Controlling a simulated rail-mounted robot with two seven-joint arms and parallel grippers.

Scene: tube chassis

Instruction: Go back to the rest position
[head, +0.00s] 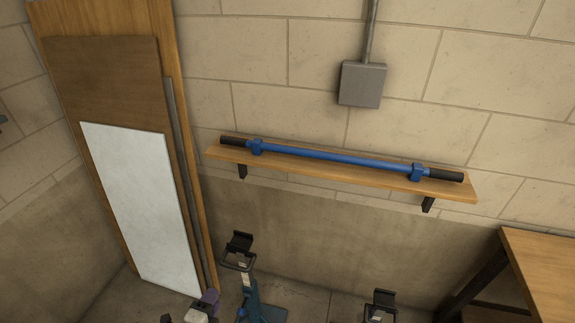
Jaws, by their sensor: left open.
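My left gripper (192,311) shows only in part at the bottom edge, left of the middle. It is open, and I see nothing between its fingers. It is low in the picture, left of a teal stand (265,312) with a black cradle on top. The rest of my left arm is cut off by the frame. My right gripper is not in view.
A blue tube (340,157) with black ends lies on a wooden wall shelf (300,167). Another black cradle (380,300) shows at the bottom. Boards and a white panel (143,205) lean at left. A wooden table (545,265) stands at right.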

